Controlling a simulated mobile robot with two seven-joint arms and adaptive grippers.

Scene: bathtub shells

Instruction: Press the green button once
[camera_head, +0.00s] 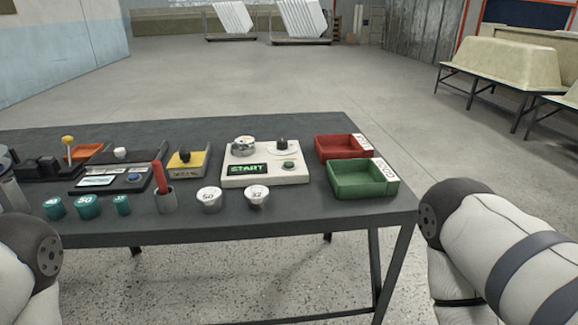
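A green button (289,165) sits on the right front part of a white control box (262,180). The box stands on the dark table, left of the green tray. A black display reading START (247,169) in green lies left of the button. A round metal part and a dark knob (282,144) are on the back of the box. My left arm shows at the lower left and my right arm at the lower right, both apart from the box. Neither gripper's fingers are in view.
A red tray (343,147) and a green tray (362,179) stand on the table's right side. White knobs (209,199), teal knobs (88,206) and a grey cup with a red stick (165,200) line the front. A yellow box (187,162) is left of the control box.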

